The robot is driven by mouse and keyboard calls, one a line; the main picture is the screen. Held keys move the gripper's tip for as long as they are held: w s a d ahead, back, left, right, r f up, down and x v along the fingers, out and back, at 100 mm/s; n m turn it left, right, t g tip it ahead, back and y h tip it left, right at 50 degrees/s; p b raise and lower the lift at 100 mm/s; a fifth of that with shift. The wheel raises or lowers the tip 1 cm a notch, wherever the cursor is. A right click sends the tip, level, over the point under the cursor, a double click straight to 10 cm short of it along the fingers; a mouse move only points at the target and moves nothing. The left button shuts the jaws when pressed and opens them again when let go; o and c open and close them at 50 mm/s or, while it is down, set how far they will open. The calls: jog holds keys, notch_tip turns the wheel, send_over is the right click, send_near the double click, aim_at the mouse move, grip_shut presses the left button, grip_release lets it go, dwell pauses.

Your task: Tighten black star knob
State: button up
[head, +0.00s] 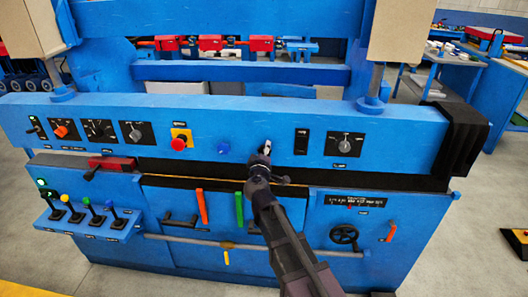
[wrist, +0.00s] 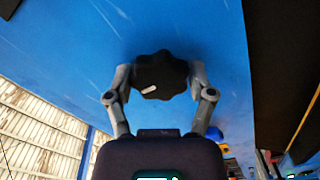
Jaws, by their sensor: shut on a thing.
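The black star knob (wrist: 163,72) sits on the blue panel face in the wrist view, with a short white mark near its lower left edge. My gripper (wrist: 160,82) has one grey finger on each side of the knob, and both fingertips touch it. In the head view my gripper (head: 266,149) is at the middle of the blue front panel, between the blue button and the black rocker switch. There the gripper mostly hides the knob.
On the blue panel (head: 330,115), a blue button (head: 223,148) is left of my gripper and a red emergency button (head: 179,143) is farther left. A black switch (head: 301,141) and a rotary dial (head: 345,144) are to the right. A handwheel (head: 344,235) is lower right.

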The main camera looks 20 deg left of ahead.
jog(key=shift+w, duration=0.1)
jog(key=o, duration=1.1)
jog(key=v, duration=1.2)
